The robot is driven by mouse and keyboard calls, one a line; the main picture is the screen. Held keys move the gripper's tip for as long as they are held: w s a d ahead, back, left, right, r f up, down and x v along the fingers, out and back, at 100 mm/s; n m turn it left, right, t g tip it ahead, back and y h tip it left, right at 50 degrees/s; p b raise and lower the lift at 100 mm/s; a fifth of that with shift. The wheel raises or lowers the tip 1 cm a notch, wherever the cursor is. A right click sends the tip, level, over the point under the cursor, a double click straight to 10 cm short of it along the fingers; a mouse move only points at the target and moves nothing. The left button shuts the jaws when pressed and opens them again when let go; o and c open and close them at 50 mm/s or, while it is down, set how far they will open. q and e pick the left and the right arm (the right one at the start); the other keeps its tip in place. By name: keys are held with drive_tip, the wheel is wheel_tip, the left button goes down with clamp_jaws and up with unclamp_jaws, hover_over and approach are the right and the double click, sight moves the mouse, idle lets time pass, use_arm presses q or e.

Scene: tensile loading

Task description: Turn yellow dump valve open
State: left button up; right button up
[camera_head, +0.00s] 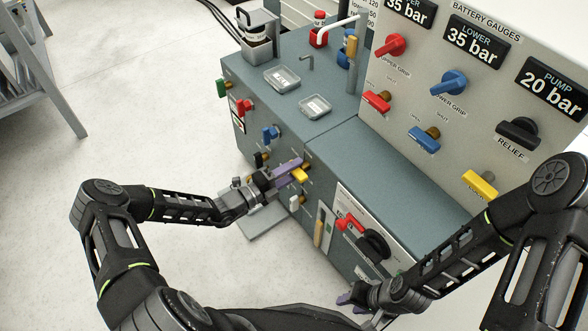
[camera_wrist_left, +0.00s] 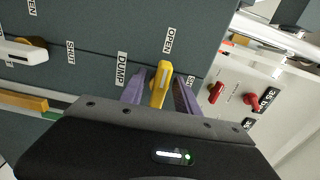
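The yellow dump valve handle (camera_head: 300,175) is on the front face of the grey-blue cabinet. In the left wrist view the yellow handle (camera_wrist_left: 160,85) stands between my purple fingers, with the DUMP label to its left, OPEN above and SHUT to the right, partly hidden by a finger. My left gripper (camera_head: 285,170) is at the handle. In the left wrist view its fingers (camera_wrist_left: 160,92) are apart, one on each side, with a visible gap on the left side; contact on the right is unclear. My right gripper (camera_head: 358,294) is low at the right, away from the valve; its opening is unclear.
Red (camera_head: 244,107), blue (camera_head: 270,134) and white (camera_head: 295,203) valve handles share the cabinet front. A small panel with a red handle (camera_head: 350,222) and black knob (camera_head: 374,245) is to the right. The gauge panel (camera_head: 400,75) stands behind. Open floor lies left.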

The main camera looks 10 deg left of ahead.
use_arm(q)
drive_tip(key=v, duration=0.7)
drive_tip(key=shift+s+a+p, duration=0.25)
drive_tip(key=shift+p, duration=0.2)
